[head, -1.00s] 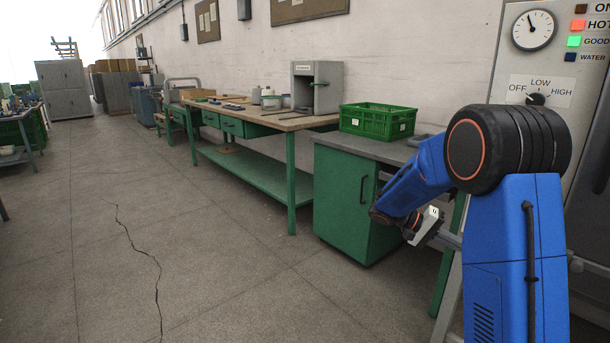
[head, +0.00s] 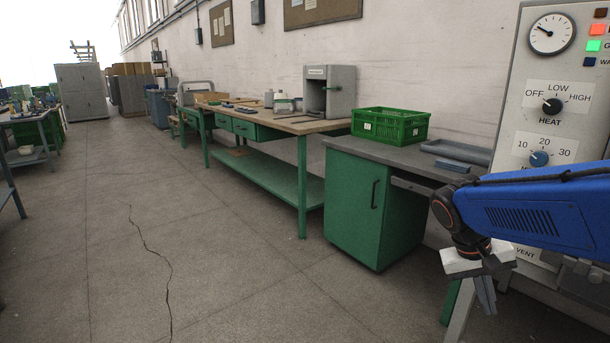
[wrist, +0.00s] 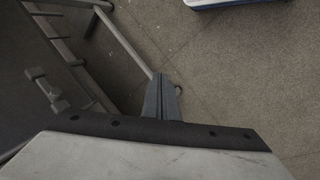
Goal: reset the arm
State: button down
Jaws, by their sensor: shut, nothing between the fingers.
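My gripper (head: 486,294) hangs at the lower right in the head view, fingers pointing down. Its fingers are together with nothing between them. In the wrist view the shut fingers (wrist: 162,98) point over the bare concrete floor. My blue arm reaches in from the right edge in the head view, in front of the control panel (head: 515,150). The gripper is to the right of the green cabinet (head: 350,205) and below its grey top.
A green crate (head: 390,127) and a grey tray (head: 462,152) stand on the cabinet's grey top (head: 400,157). A metal frame leg (head: 459,318) is close to my gripper. A long workbench (head: 290,127) lines the wall.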

jog(key=s+a+n+t+y, duration=0.3)
jog(key=s+a+t+y, duration=0.2)
jog(key=s+a, duration=0.5)
jog(key=shift+s+f+t, duration=0.3)
jog(key=shift+s+f, duration=0.15)
jog(key=shift+s, duration=0.05)
dwell(0.4)
